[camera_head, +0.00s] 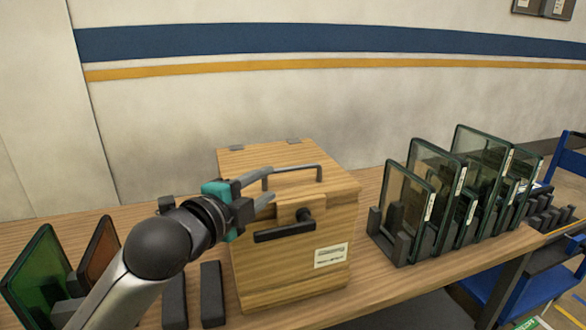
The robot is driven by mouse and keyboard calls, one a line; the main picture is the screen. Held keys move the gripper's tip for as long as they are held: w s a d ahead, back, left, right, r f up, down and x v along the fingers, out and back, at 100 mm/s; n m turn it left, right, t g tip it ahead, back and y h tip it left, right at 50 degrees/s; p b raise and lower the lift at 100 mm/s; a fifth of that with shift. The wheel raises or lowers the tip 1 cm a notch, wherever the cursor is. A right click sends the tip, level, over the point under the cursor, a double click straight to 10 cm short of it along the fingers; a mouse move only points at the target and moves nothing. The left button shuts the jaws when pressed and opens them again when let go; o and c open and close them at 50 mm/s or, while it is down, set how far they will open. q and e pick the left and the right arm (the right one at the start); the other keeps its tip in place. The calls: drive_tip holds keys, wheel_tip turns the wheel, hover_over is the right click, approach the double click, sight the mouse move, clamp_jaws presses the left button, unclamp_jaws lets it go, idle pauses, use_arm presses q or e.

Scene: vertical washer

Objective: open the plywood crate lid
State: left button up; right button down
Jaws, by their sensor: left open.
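The plywood crate (290,268) stands on the wooden table against the wall. Its lid (258,158) lies flat and closed, with two grey hinges at the back edge. A grey bar handle (298,169) stands up on the lid. A dark latch lever (284,231) sits on the crate's front, lying nearly level. My left gripper (266,187) is open at the lid's front left, its fingers close to the left end of the bar handle. I cannot tell whether they touch it. My right gripper is not in view.
Several framed glass panes (434,180) stand in dark racks to the right of the crate. Green (42,277) and brown (98,250) panes stand at the left. Dark blocks (212,293) lie left of the crate.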

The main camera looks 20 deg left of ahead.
sight(290, 170)
use_arm(q)
drive_tip(key=x, duration=0.5)
drive_tip(key=shift+w+f, duration=0.1)
drive_tip(key=shift+w, duration=0.25)
drive_tip(key=x, duration=0.3)
drive_tip(key=shift+w+d+b, duration=0.15)
drive_tip(key=shift+w+b, duration=0.05)
drive_tip(key=shift+b, duration=0.15)
drive_tip(key=shift+x, duration=0.95)
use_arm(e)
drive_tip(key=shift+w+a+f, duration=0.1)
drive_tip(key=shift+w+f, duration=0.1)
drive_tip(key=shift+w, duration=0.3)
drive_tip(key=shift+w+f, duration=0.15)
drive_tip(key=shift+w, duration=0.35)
use_arm(q)
clamp_jaws()
